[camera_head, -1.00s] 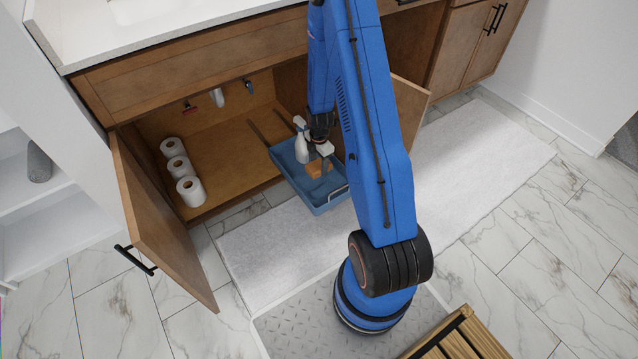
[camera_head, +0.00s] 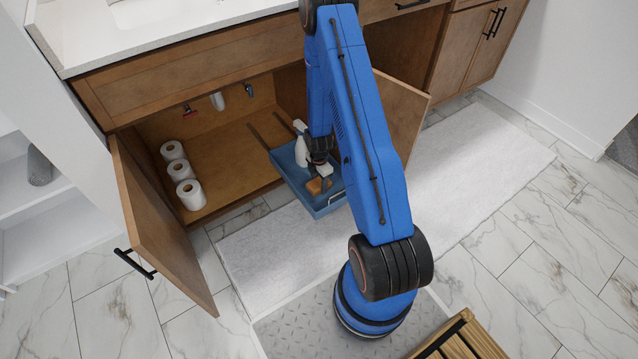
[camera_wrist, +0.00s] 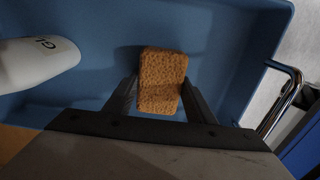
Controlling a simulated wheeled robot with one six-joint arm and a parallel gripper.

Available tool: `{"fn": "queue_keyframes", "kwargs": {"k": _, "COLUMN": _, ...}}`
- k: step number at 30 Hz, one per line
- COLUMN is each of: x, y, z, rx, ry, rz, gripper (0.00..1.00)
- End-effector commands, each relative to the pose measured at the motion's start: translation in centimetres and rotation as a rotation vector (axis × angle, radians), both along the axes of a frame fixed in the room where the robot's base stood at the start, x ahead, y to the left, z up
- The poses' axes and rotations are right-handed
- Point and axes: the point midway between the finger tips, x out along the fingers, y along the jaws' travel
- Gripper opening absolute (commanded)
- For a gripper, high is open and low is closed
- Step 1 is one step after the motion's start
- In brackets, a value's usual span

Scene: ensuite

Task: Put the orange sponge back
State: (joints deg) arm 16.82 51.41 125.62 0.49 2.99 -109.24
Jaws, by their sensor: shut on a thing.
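The orange sponge (camera_wrist: 163,78) is between the two fingers of my gripper (camera_wrist: 160,100) in the wrist view. In the head view the sponge (camera_head: 319,186) shows within the outline of the blue pull-out tray (camera_head: 324,211). My gripper (camera_head: 322,170) points down over the tray and is shut on the sponge. The blue tray floor (camera_wrist: 222,50) lies behind the sponge in the wrist view. I cannot tell whether the sponge touches the floor. A white bottle (camera_head: 301,146) stands in the tray to the left of my gripper; it also shows in the wrist view (camera_wrist: 38,64).
The tray sticks out of the open cabinet on rails. Several toilet rolls (camera_head: 190,194) stand inside at left. The open left door (camera_head: 160,225) and right door (camera_head: 398,110) flank the opening. A metal handle (camera_wrist: 283,95) is on the tray's edge. A wooden slatted piece (camera_head: 462,340) is at bottom right.

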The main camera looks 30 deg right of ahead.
Motion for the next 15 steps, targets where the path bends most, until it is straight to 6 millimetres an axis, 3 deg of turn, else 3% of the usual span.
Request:
{"fn": "queue_keyframes", "kwargs": {"k": 8, "x": -0.01, "y": 0.00, "z": -0.19, "rx": 0.000, "ry": 0.000, "rz": 0.000, "gripper": 0.32}}
{"fn": "queue_keyframes", "kwargs": {"k": 9, "x": -0.01, "y": 0.00, "z": -0.25, "rx": 0.000, "ry": 0.001, "rz": 0.000, "gripper": 0.52}}
{"fn": "queue_keyframes", "kwargs": {"k": 11, "x": 0.00, "y": 0.00, "z": -0.22, "rx": 0.000, "ry": 0.000, "rz": 0.000, "gripper": 0.67}}
{"fn": "queue_keyframes", "kwargs": {"k": 15, "x": 0.00, "y": 0.00, "z": -0.21, "rx": 0.000, "ry": 0.000, "rz": 0.000, "gripper": 0.69}}
